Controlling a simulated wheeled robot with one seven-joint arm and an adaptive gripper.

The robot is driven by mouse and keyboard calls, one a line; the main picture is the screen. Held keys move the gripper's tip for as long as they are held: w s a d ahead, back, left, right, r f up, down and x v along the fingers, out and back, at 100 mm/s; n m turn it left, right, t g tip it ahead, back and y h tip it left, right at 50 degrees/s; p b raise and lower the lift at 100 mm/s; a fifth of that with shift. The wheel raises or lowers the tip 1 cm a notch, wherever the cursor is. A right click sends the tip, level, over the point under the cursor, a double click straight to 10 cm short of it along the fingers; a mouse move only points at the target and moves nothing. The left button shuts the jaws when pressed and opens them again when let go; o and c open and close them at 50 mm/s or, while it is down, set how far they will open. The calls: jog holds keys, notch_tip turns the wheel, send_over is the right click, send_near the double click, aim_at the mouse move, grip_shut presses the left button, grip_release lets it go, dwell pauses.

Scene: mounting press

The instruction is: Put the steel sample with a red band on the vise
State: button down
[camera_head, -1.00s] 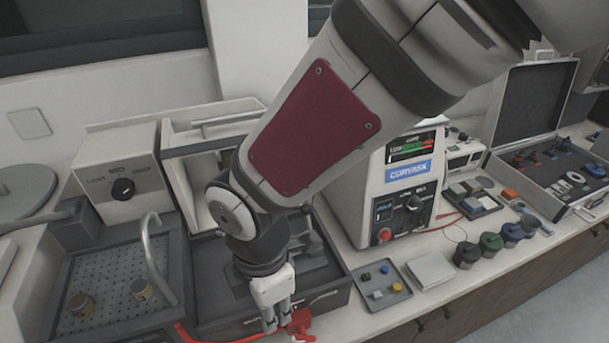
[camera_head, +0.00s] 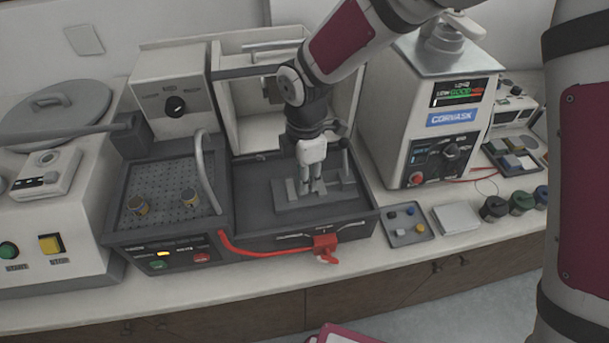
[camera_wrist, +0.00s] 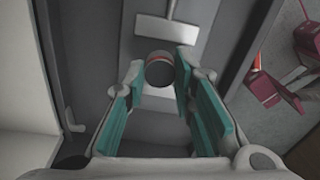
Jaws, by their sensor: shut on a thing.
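My gripper (camera_head: 315,188) points down over the vise (camera_head: 293,205), a grey fixture in the dark tray. In the wrist view my gripper (camera_wrist: 160,80) has its teal-padded fingers closed on a dark round steel sample (camera_wrist: 160,73) with a red-orange band at its rim. The vise's pale jaw plate (camera_wrist: 150,30) shows just beyond the sample. In the head view the fingers hide the sample. I cannot tell whether it touches the vise.
The dark tray's wall (camera_head: 335,225) surrounds the vise, with a red clamp (camera_head: 325,245) and hose at its front. A small tray (camera_head: 408,228) of coloured pieces lies to the right, near the white Corvask unit (camera_head: 425,110).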

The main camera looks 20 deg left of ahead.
jog(key=shift+f, duration=0.3)
jog(key=shift+f, duration=0.15)
jog(key=c, duration=1.3)
grip_release()
jog(key=shift+c, duration=0.2)
notch_tip(320, 180, up, 12)
jog(key=b, duration=0.2)
